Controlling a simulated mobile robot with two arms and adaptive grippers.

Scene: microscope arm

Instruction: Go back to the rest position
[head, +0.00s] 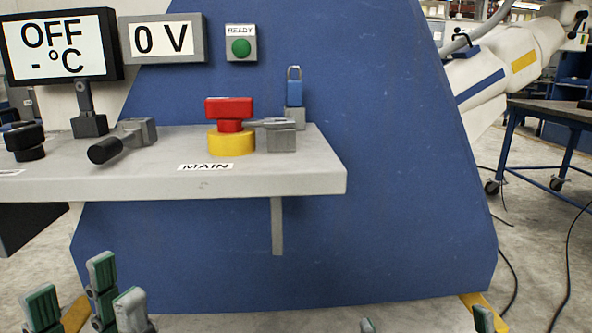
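My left gripper (84,299) is at the bottom left, below the grey shelf. Its green-padded fingers stand apart with nothing between them, so it is open and empty. My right gripper (426,322) shows only as two fingertips at the bottom edge, wide apart with floor and blue panel between them. It looks open; the rest of it is out of frame. Both grippers are clear of the shelf and the controls.
The grey shelf (230,183) carries a red and yellow main switch (231,140), a blue padlock (294,90), a lever (118,144) and a black knob (25,141). Displays read OFF and 0 V. A blue panel (400,190) stands behind. A dark table (560,112) is at right.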

